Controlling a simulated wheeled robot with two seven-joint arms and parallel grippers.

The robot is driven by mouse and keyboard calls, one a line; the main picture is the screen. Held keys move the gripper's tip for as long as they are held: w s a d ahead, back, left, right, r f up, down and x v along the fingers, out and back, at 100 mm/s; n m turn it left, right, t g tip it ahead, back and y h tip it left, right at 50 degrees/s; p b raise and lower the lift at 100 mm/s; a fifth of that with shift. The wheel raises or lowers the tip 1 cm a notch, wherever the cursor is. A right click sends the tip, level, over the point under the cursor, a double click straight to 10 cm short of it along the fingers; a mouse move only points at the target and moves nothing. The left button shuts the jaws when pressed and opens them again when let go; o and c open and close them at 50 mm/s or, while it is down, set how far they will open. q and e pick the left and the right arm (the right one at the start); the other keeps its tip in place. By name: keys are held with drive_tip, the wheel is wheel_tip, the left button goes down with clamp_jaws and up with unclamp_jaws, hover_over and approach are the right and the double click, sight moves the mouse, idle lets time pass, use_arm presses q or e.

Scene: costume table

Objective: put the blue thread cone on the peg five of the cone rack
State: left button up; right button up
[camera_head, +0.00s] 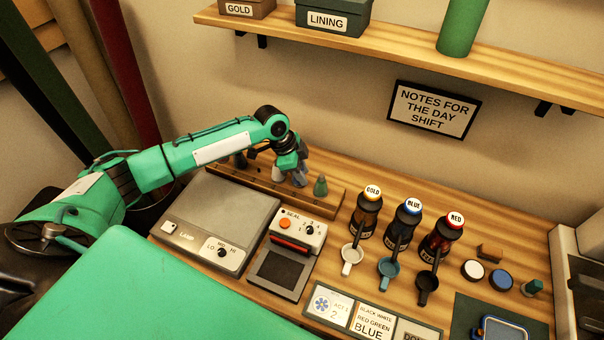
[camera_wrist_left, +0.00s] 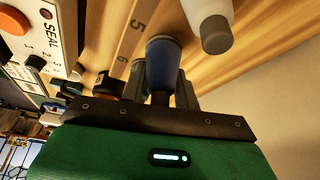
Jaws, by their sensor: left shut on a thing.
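My left gripper (camera_head: 288,168) reaches over the wooden cone rack (camera_head: 312,205) at the back of the table. It is shut on the blue thread cone (camera_wrist_left: 162,60), which shows between the fingers in the wrist view. In the head view the blue cone (camera_head: 278,176) is small and partly covered by the gripper. The rack's labels 5 and 6 show beside the cone in the wrist view. I cannot tell whether the cone sits on a peg. A whitish cone (camera_head: 299,179) stands close to the gripper. A green cone (camera_head: 320,186) stands at the rack's right end. My right gripper is not in view.
A grey lamp box (camera_head: 225,210) and a seal device (camera_head: 300,228) stand in front of the rack. Gold, blue and red bottles (camera_head: 405,225) with cups stand to the right. A shelf (camera_head: 380,47) hangs above. Bare wood lies right of the rack.

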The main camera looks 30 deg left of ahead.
use_arm(q)
drive_tip(key=shift+f, duration=0.85)
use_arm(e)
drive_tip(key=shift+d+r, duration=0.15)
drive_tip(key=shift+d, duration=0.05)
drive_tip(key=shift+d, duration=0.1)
use_arm(q)
drive_tip(key=o, duration=1)
drive_tip(key=shift+f, duration=0.15)
drive_tip(key=shift+c, duration=0.2)
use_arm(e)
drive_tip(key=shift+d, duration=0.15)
use_arm(q)
drive_tip(key=b+v, duration=0.2)
drive_tip(key=v, duration=1)
drive_tip(key=shift+b, duration=0.4)
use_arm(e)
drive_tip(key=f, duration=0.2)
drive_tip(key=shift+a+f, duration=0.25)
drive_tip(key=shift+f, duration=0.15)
